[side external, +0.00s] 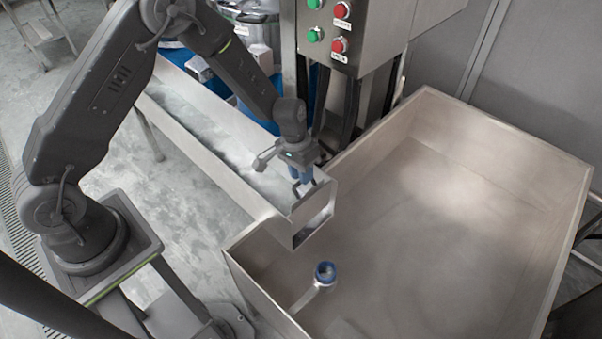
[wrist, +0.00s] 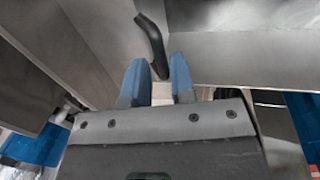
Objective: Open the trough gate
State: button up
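The long metal trough (side external: 215,150) runs from the upper left to its end above a large bin. A dark bent handle (wrist: 150,42) shows in the wrist view, on metal plates at the trough end; in the side view a small dark handle shows just below my fingers. I cannot clearly tell the gate plate from the trough's end walls. My gripper (side external: 302,180) points down over the trough end. In the wrist view my blue fingers (wrist: 159,78) are apart, and the handle's lower end lies between or just beyond their tips. I cannot tell whether they touch it.
A control box with red and green buttons (side external: 341,30) stands behind the trough. Blue drums (side external: 190,62) stand at the back.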

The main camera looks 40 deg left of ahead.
notch_tip(320, 180, up, 14)
jog(key=a, duration=0.2)
jog(key=shift+a+f, duration=0.25)
dwell(0.4)
jog(key=s+a+r+t+y, duration=0.1)
jog(key=s+r+t, duration=0.3)
jog(key=s+r, duration=1.15)
jog(key=s+a+r+t+y, duration=0.1)
jog(key=s, duration=0.7)
jog(key=shift+s+r+t, duration=0.2)
jog(key=shift+r+t, duration=0.1)
